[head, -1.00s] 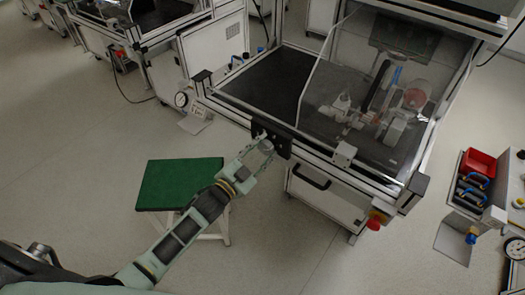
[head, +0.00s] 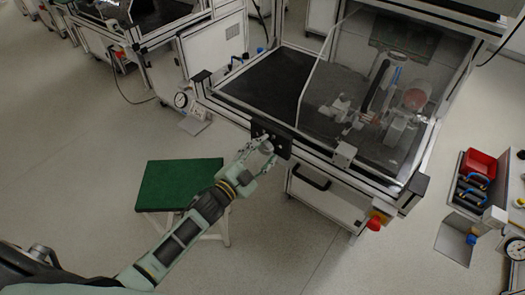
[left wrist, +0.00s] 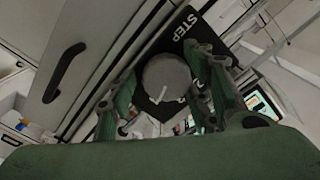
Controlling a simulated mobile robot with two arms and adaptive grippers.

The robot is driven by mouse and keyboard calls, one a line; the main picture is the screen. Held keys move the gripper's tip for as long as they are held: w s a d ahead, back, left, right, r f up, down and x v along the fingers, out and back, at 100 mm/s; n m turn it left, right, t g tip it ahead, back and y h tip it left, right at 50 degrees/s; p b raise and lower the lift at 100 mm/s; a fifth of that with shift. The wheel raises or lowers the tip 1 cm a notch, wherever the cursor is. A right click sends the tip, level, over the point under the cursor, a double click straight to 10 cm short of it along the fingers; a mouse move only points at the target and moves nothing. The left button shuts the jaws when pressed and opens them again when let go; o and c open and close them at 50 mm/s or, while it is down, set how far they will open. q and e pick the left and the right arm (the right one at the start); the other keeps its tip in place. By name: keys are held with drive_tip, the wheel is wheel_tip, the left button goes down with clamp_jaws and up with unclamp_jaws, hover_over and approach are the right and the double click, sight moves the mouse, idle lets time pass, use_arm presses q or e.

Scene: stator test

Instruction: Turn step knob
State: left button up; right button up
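The step knob (left wrist: 167,75) is a round grey knob on a black panel (left wrist: 188,22) with the white word STEP. A short white mark on its face points down in the left wrist view. In the head view the knob (head: 266,147) shows on the black plate at the bench's front edge. My left gripper (head: 258,156) is at the knob, its fingers spread. In the left wrist view the gripper (left wrist: 165,85) has one finger on each side of the knob. Contact with it is not clear. My right gripper is not in view.
The bench (head: 270,85) has a clear guard over a device. A red emergency button (head: 374,224) sits on its lower right corner. A gauge (head: 182,100) stands at left, a red bin (head: 478,163) at right.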

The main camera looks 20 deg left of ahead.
use_arm(q)
drive_tip(key=shift+o, duration=0.8)
drive_tip(key=shift+a, duration=0.1)
drive_tip(key=v, duration=1.2)
drive_tip(key=shift+r, duration=0.1)
